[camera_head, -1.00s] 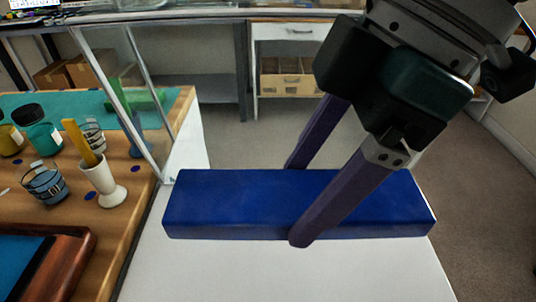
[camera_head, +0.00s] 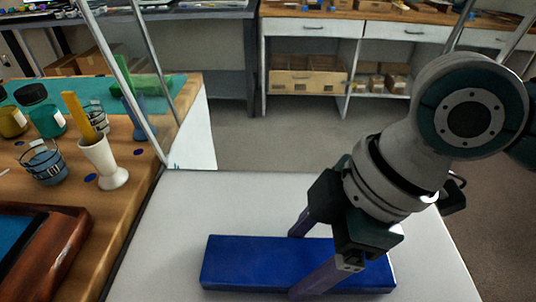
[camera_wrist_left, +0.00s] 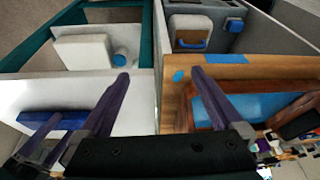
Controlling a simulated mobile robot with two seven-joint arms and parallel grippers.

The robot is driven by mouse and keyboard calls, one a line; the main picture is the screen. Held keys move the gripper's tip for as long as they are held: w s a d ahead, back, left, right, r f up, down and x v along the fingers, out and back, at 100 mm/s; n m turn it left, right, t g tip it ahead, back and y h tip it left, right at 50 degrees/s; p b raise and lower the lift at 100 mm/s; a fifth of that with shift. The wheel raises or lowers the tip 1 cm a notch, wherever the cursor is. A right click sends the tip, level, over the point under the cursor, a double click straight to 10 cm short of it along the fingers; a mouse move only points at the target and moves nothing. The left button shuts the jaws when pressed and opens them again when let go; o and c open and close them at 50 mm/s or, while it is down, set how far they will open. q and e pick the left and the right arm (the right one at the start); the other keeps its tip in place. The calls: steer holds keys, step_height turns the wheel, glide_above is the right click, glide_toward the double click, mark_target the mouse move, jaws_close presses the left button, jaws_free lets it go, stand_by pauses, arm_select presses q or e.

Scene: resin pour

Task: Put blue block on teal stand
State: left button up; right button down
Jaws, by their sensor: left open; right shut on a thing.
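The blue block (camera_head: 232,266) is a long flat bar lying level over a white surface (camera_head: 185,215), low in the head view. I cannot tell whether it touches that surface. My right gripper (camera_head: 297,264) is shut across the middle of the block, one purple finger on its far side and one on its near side. The block also shows at the left of the left wrist view (camera_wrist_left: 72,121), with the right gripper's purple fingers at it. My left gripper (camera_wrist_left: 160,82) is open and empty. I cannot pick out the teal stand for certain; a teal frame (camera_wrist_left: 38,40) shows in the left wrist view.
A wooden bench (camera_head: 130,195) at the left carries a white cup (camera_head: 110,168), jars and a dark red wooden frame (camera_head: 60,255). A clear upright panel with metal edges stands by the bench. Shelves with cardboard boxes (camera_head: 305,83) stand at the back.

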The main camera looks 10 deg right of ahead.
jaws_free()
steer(key=shift+f, duration=0.1)
